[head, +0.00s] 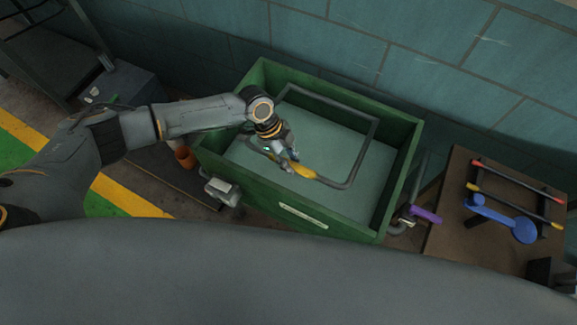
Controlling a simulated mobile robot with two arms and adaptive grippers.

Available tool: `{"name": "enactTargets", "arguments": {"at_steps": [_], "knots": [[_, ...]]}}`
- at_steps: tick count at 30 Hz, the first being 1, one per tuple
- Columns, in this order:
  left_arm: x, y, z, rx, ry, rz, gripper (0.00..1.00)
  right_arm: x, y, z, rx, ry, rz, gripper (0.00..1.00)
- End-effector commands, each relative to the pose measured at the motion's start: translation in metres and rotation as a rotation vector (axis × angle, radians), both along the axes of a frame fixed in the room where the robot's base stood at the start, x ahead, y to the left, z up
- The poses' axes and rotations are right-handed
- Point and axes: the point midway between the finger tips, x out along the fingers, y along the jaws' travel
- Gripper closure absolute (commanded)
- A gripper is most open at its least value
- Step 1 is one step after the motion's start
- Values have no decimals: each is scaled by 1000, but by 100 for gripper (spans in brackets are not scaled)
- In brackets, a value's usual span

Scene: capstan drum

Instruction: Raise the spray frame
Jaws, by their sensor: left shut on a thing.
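The spray frame (376,130) is a dark grey rectangular tube loop inside a green tank (407,160). A yellow grip (303,170) sits on its near side. My left gripper (291,157) reaches over the tank's left wall and is shut on the yellow grip. The gripper hides part of the frame's near left side. I cannot tell how high the frame is above the tank's pale floor (320,142). My right gripper is not in view.
A purple-handled valve (425,214) is at the tank's right end, and a grey box (222,191) is on its front left. A brown table (465,240) at right holds a blue paddle-shaped tool (523,229) and a rack (515,190). A tiled wall stands behind.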

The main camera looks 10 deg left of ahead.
Motion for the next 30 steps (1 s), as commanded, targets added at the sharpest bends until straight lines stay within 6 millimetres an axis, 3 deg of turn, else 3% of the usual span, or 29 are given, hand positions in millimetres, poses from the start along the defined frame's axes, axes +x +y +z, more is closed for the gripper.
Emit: {"name": "enactTargets", "arguments": {"at_steps": [1, 6, 15, 21, 30], "knots": [[5, -3, 16, 9, 30, 1, 100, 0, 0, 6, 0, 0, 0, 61], [17, -7, 53, 15, 56, 0, 100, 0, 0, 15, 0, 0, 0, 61], [45, -15, 99, 14, 50, 2, 100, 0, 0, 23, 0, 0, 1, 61], [57, -19, 113, 14, 48, 5, 100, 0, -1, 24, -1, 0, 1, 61], [61, -19, 117, 17, 48, 5, 100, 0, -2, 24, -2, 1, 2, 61]]}}
